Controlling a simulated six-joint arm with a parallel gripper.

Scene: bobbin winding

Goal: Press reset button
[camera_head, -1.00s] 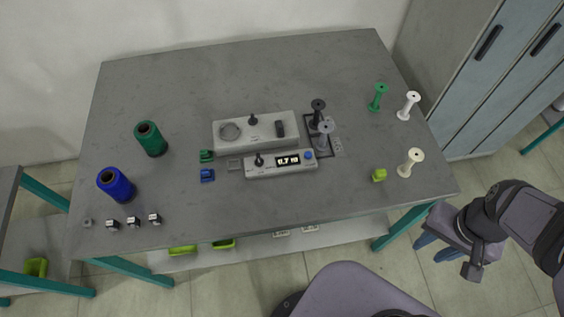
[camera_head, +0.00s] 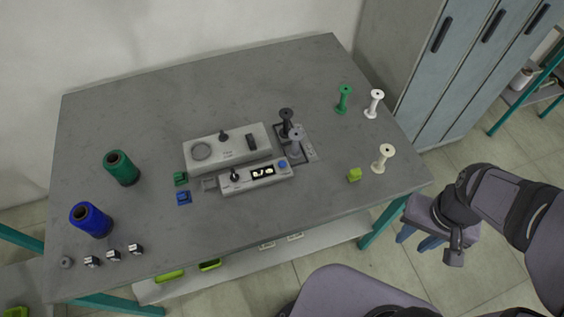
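The winding machine's front control box (camera_head: 228,183) lies near the middle of the grey table. It has a dark knob (camera_head: 234,174), a small lit display (camera_head: 262,171) whose text is too blurred to read, and a blue round button (camera_head: 282,164) at its right end. I cannot read a reset label on it. My gripper (camera_head: 417,238) hangs off the table's right side, pointing down, far from the box. Its two blue fingers are apart with nothing between them.
Behind the box is a larger grey unit (camera_head: 224,154), with dark upright spindles (camera_head: 286,120) beside it. White (camera_head: 373,104), green (camera_head: 343,100) and cream (camera_head: 383,158) bobbins stand right. Green (camera_head: 121,168) and blue (camera_head: 91,220) thread spools stand left. The table's back is clear.

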